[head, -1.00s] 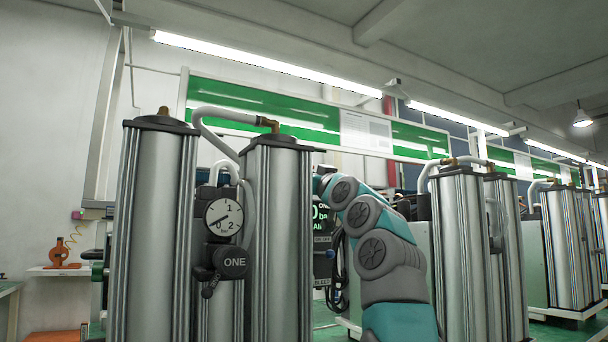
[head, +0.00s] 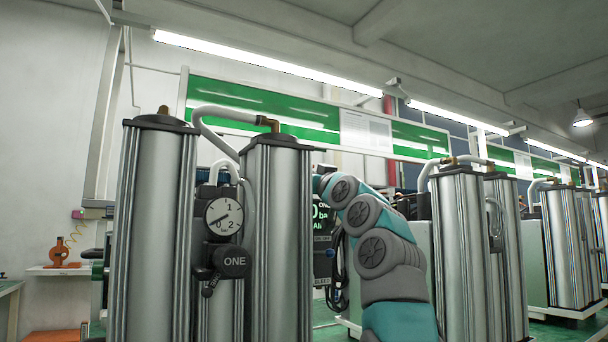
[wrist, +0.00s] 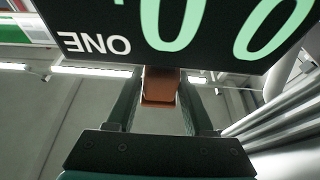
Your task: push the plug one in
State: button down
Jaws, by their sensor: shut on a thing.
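In the wrist view, my gripper (wrist: 160,100) points at the lower edge of a dark display panel (wrist: 215,35), which appears upside down with the label ONE and large green digits. An orange-brown block (wrist: 160,88) sits between the two fingers, and my gripper is shut on it. I cannot tell whether this block is plug one, and its far end is hidden behind the panel edge. In the head view, my arm (head: 372,235) reaches up and left behind the silver column, so the gripper is hidden there. The display panel (head: 323,220) shows only partly.
Two silver columns (head: 155,235) (head: 278,235) stand close in front. Black cables (head: 338,265) hang beside my arm. More columns (head: 462,245) stand to the right.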

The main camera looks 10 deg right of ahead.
jog(key=shift+f+b, duration=1.75)
jog(key=shift+f, duration=0.1)
jog(key=shift+w, duration=0.1)
jog(key=shift+c, duration=2.2)
grip_release()
jog(key=shift+r, duration=0.1)
jog(key=shift+s+d+f+b, duration=0.1)
jog(key=shift+s+f+b, duration=0.3)
jog(key=shift+s+b, duration=0.15)
jog(key=b+v, duration=0.3)
jog(key=v, duration=0.3)
jog(key=shift+s, duration=0.3)
